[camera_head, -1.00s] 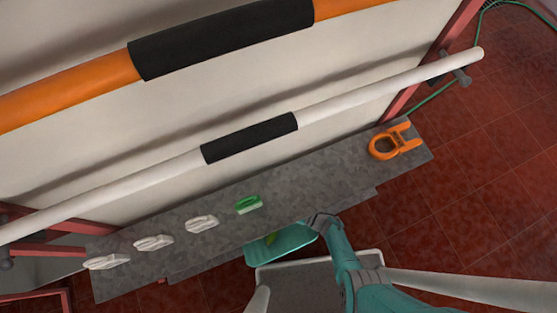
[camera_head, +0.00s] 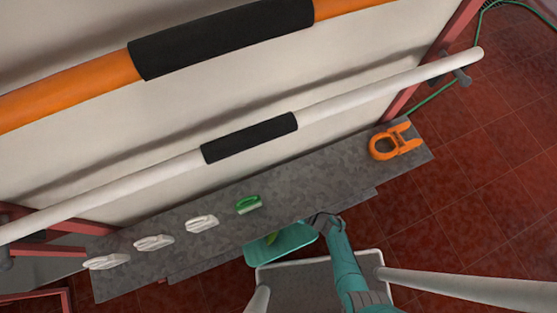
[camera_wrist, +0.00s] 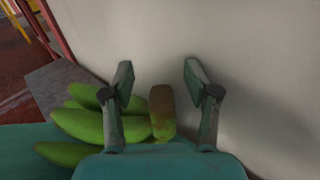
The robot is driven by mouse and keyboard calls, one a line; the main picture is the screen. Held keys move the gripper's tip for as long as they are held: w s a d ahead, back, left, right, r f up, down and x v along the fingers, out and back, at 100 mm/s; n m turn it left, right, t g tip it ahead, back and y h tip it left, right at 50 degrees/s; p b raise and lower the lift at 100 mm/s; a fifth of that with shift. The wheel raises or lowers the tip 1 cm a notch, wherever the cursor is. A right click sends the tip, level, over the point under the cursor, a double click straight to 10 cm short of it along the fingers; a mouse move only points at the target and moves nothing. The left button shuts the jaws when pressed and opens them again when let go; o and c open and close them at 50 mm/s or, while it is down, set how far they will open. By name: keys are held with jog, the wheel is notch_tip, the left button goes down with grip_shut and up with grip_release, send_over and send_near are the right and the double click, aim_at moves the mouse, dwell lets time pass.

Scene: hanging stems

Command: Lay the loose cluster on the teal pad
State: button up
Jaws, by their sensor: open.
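The loose cluster (camera_wrist: 80,125) is several green bananas with a thick brown stem end, at the lower left of the wrist view. The stem end lies between the two jaws of my gripper (camera_wrist: 158,78), with clear space on both sides. The jaws are open and not closed on it. In the head view, a bit of the green cluster (camera_head: 271,239) shows over the teal pad (camera_head: 293,245), beside my gripper (camera_head: 324,219). The teal pad also shows at the left of the wrist view (camera_wrist: 22,140). I cannot tell how fully the cluster rests on it.
A grey shelf (camera_head: 300,185) holds several white clips (camera_head: 202,223), a green brush-like item (camera_head: 248,204) and an orange clamp (camera_head: 394,142). A white rail (camera_head: 350,95) and an orange rail (camera_head: 80,88) cross above. A pale wall (camera_wrist: 250,60) stands close behind the jaws.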

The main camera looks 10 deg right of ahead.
jog(key=shift+r, duration=3.65)
jog(key=shift+s, duration=0.1)
